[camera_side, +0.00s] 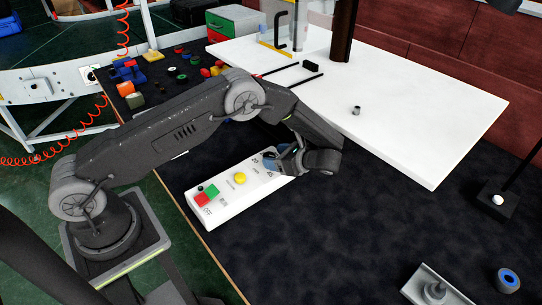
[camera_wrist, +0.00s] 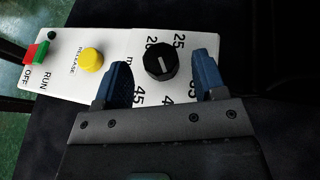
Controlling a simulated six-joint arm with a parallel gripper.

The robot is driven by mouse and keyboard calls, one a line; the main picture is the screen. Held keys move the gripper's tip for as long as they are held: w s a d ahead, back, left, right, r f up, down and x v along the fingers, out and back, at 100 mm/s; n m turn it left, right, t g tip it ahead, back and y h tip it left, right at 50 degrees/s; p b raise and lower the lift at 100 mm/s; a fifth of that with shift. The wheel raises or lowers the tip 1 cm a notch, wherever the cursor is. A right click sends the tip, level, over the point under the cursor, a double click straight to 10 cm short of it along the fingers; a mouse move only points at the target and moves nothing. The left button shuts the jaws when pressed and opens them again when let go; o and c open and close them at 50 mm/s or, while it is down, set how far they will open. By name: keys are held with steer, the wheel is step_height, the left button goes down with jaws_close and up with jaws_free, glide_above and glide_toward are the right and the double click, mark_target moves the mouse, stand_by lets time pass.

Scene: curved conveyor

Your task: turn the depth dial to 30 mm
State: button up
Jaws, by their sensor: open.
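The depth dial (camera_wrist: 161,65) is a black ridged knob on a white control panel (camera_side: 225,207). Printed numbers around it include 20, 25, 40 and 45; I cannot make out a 30. A pale line on its top runs roughly up the wrist view, towards the gap between 20 and 25; the exact reading is unclear. My gripper (camera_wrist: 163,66) is open, with one blue finger on each side of the dial and gaps visible between. In the side view, my gripper (camera_side: 272,160) is over the panel's far end and hides the dial.
The panel also carries a yellow RELEASE button (camera_wrist: 92,60), a green RUN button (camera_wrist: 41,51) and a red OFF button (camera_wrist: 30,54). A large white board (camera_side: 400,120) lies behind the panel. The dark tabletop (camera_side: 350,235) to the right is mostly clear.

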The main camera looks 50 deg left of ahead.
steer(key=v, duration=0.5)
steer(key=shift+r, duration=0.1)
